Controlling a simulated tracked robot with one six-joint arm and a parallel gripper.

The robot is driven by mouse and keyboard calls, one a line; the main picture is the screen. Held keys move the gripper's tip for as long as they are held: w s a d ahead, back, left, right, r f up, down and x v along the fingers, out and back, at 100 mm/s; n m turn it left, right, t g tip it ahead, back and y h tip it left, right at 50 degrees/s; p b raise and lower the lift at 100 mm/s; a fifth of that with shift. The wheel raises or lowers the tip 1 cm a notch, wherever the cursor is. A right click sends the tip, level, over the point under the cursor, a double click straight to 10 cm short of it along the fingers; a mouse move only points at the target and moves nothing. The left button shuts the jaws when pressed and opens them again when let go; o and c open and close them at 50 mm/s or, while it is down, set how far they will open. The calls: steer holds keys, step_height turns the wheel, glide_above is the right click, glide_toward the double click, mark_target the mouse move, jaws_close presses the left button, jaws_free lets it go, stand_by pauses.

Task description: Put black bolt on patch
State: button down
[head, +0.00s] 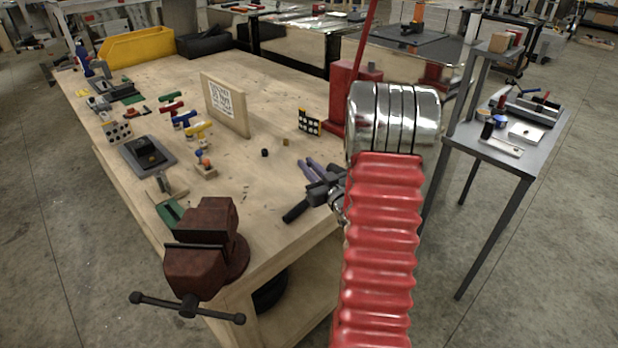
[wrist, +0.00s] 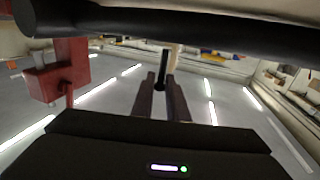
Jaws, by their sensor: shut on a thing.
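My gripper (head: 311,166) is low over the right part of the wooden workbench in the head view, its purplish fingers pointing up and left. In the wrist view my gripper (wrist: 162,78) is shut on a thin black piece, which looks like the black bolt (wrist: 162,66). It stands out past the two fingertips. I cannot make out the bolt in the head view. A small black piece (head: 265,152) and a small brown one (head: 285,142) lie on the bench just beyond my fingers. Which surface is the patch I cannot tell.
The workbench (head: 235,80) carries a dark red vise (head: 208,250), an upright wooden board (head: 225,104), a checkered marker (head: 309,121), a red stand (head: 338,98) and a grey pad (head: 165,166). Coloured tools lie left. A yellow bin (head: 136,44) is at the back.

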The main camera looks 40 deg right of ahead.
steer(key=shift+f, duration=2.05)
steer(key=c, duration=1.7)
jaws_free()
steer(key=shift+f, duration=0.1)
steer(key=shift+c, duration=0.2)
steer(key=v, duration=1.2)
steer(key=shift+a, duration=0.1)
